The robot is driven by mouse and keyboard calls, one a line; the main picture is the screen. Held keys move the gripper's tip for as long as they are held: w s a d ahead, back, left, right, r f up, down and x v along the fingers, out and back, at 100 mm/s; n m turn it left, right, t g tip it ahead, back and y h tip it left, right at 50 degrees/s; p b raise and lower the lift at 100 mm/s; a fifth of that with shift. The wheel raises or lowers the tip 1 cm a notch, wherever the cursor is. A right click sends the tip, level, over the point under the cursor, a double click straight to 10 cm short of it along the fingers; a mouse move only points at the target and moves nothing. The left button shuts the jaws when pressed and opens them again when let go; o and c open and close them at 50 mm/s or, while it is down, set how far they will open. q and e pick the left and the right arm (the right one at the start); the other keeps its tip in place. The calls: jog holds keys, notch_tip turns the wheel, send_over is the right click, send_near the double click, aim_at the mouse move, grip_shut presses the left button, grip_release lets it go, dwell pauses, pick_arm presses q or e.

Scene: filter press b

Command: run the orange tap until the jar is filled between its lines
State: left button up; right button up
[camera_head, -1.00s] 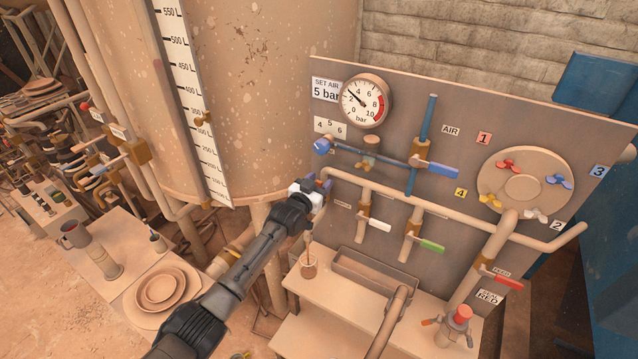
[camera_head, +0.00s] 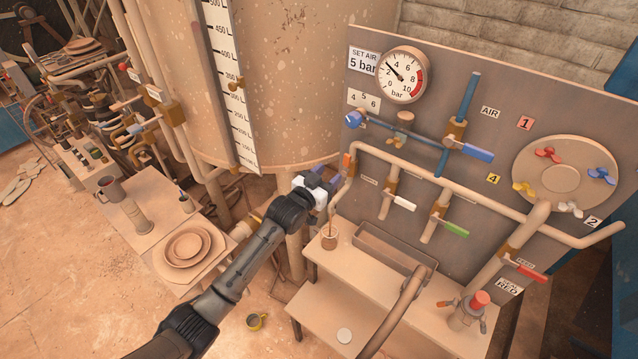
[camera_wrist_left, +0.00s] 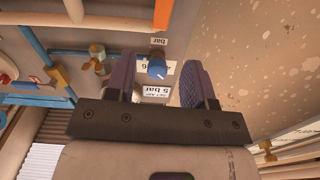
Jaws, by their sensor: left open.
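The orange tap handle (camera_head: 347,165) stands upright at the left end of the beige pipe on the panel. It also shows at the top of the left wrist view (camera_wrist_left: 162,14). The small jar (camera_head: 329,240) stands on the bench below the tap, with brownish contents. A thin dark line runs down into it from above; I cannot tell whether it is liquid. The jar's lines and level are too small to read. My left gripper (camera_head: 324,180) is open and empty, left of and below the handle, apart from it. In the left wrist view its fingers (camera_wrist_left: 160,82) are spread. My right gripper is out of view.
White (camera_head: 404,203), green (camera_head: 456,229) and red (camera_head: 531,272) valve handles are to the right. A blue knob (camera_head: 354,119) sits above the tap. A trough (camera_head: 375,258) is beside the jar. The big tank (camera_head: 300,80) is behind.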

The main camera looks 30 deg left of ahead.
pick_arm(q)
jog(key=shift+s+a, duration=0.1)
jog(key=shift+s, duration=1.65)
dwell(6.2)
